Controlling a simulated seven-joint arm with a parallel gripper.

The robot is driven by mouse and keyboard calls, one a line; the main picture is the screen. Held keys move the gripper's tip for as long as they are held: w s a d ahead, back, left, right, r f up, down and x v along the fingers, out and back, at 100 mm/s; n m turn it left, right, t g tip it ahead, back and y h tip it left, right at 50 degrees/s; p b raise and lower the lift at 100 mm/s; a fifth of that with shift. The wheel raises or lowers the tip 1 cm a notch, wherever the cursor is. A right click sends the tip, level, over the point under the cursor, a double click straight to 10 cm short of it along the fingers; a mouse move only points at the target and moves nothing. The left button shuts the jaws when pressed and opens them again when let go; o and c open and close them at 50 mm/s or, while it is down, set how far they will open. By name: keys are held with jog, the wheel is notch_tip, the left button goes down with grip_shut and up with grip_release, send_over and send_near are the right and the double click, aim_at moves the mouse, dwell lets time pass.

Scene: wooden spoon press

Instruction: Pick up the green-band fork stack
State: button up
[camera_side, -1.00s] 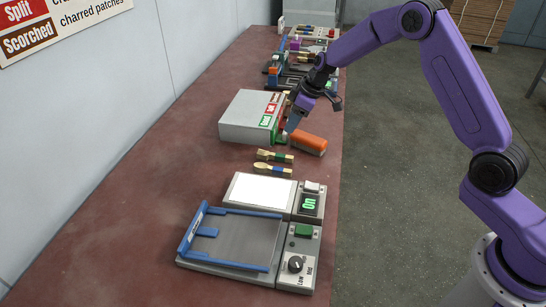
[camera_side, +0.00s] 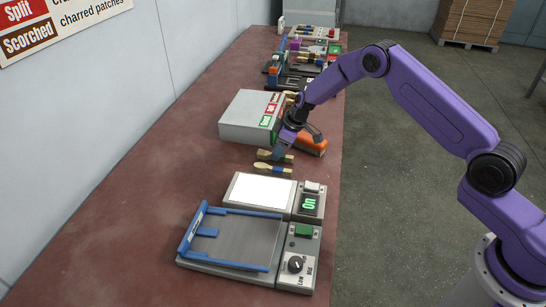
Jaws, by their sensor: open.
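The green-band fork stack (camera_side: 266,155) lies on the red-brown table, a short wooden bundle with a green band. A similar wooden bundle with a blue band (camera_side: 271,168) lies just in front of it. My gripper (camera_side: 280,153) is open and low, right at the right-hand part of the green-band stack. The arm hides part of that stack, and I cannot tell whether the fingers touch it or straddle it.
A grey box with coloured labels (camera_side: 245,115) stands behind the stacks. A lit white panel (camera_side: 260,190) and a blue-railed tray device (camera_side: 235,240) stand in front. The table's left side is clear.

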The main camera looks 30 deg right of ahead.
jog(key=shift+w+a+f, duration=0.15)
jog(key=shift+w+f, duration=0.05)
jog(key=shift+f, duration=0.4)
jog(key=shift+c, duration=0.3)
grip_shut()
jog(key=shift+r, duration=0.15)
